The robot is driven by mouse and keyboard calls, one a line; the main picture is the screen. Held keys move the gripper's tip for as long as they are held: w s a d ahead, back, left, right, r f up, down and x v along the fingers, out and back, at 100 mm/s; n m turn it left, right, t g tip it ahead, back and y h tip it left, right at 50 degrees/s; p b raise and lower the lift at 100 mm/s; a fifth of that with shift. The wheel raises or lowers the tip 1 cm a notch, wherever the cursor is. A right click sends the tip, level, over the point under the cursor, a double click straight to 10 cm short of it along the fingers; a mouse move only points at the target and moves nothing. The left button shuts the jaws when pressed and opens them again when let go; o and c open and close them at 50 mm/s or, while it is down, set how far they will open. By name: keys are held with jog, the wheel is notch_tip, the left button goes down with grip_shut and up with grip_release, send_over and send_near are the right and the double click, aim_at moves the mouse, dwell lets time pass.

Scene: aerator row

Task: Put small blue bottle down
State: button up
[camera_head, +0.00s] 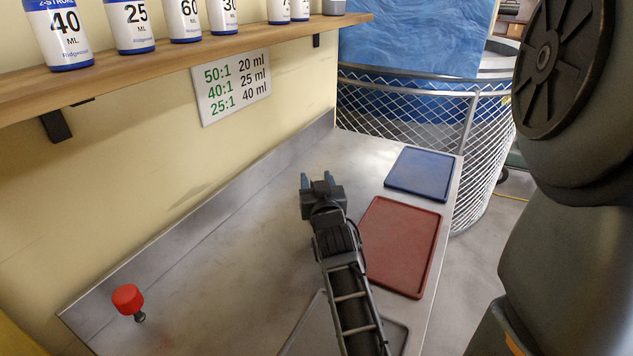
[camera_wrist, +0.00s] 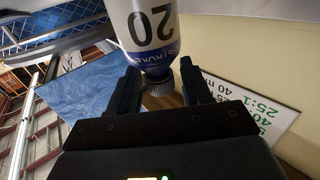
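The small blue bottle (camera_wrist: 152,30) is white with a blue band, a grey cap and a dark "20". It shows large at the top of the upside-down wrist view, so it is about upright. In the head view my gripper (camera_head: 317,179) is over the grey bench (camera_head: 240,220), left of the trays. The bottle body is hidden there; I cannot tell whether its base touches the bench.
A blue tray (camera_head: 420,174) and a red tray (camera_head: 402,245) lie along the bench's right edge. A red knob (camera_head: 127,298) is at the lower left. A wooden shelf (camera_head: 180,58) with several bottles overhangs the left. A wire-mesh tank (camera_head: 430,110) stands beyond.

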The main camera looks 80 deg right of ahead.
jog(key=shift+o, duration=0.7)
jog(key=shift+r, duration=0.1)
jog(key=shift+r+p, duration=0.2)
jog(key=shift+p, duration=0.1)
jog(key=b+v, duration=0.2)
jog(key=v, duration=0.5)
jog(key=shift+a, duration=0.2)
jog(key=shift+c, duration=0.2)
